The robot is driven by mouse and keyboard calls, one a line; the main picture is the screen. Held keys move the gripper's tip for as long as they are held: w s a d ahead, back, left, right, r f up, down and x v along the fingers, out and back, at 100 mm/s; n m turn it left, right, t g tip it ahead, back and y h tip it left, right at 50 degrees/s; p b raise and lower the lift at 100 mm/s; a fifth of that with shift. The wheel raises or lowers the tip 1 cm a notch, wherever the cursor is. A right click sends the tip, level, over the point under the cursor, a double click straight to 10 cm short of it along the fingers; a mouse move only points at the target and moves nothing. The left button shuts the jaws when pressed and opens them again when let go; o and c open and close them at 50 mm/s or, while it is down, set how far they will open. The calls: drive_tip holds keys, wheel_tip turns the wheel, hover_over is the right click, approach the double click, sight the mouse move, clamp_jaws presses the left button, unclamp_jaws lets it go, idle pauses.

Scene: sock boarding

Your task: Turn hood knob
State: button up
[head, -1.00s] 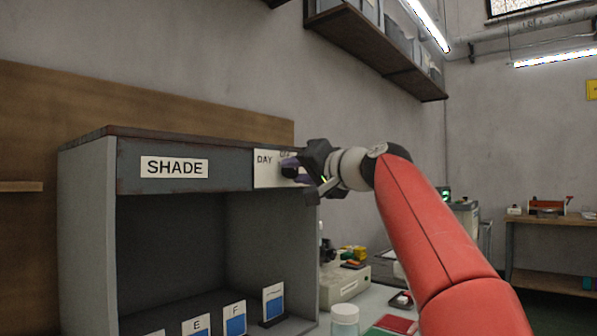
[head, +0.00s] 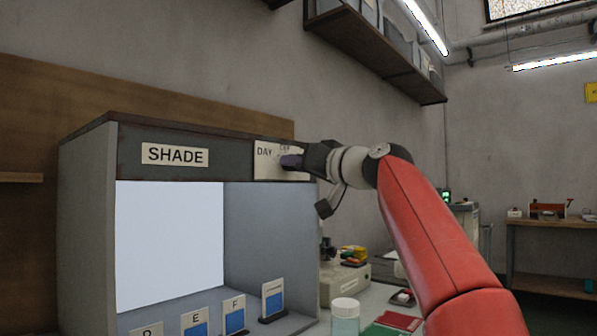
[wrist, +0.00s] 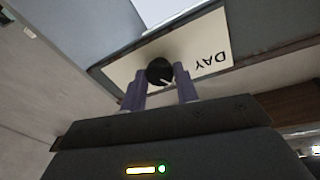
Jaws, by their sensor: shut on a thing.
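The hood is a grey cabinet (head: 88,215) labelled SHADE, with its inside lit bright white. Its light plate (head: 267,170) at the front right top reads DAY on the left, with further lettering partly hidden beside it. In the wrist view the black round knob (wrist: 160,71) sits on this plate (wrist: 205,45), with a pale pointer line on its face. My gripper (wrist: 166,75) has its purple fingers on both sides of the knob, shut on it. In the head view the gripper (head: 290,161) covers the knob.
Cards with blue patches, such as the one marked E (head: 196,326), stand in the hood. A lidded jar (head: 345,315) is on the bench below my arm. A wall shelf (head: 375,45) hangs above. Open air surrounds my arm on the right.

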drive_tip(key=shift+w+f+n+y+b, duration=0.1)
drive_tip(key=shift+n+y+b, duration=0.4)
drive_tip(key=shift+n, duration=1.7)
drive_tip(key=o, duration=0.9)
drive_tip(key=shift+o, duration=0.2)
drive_tip(key=b+v, duration=0.4)
drive_tip(key=v, duration=0.4)
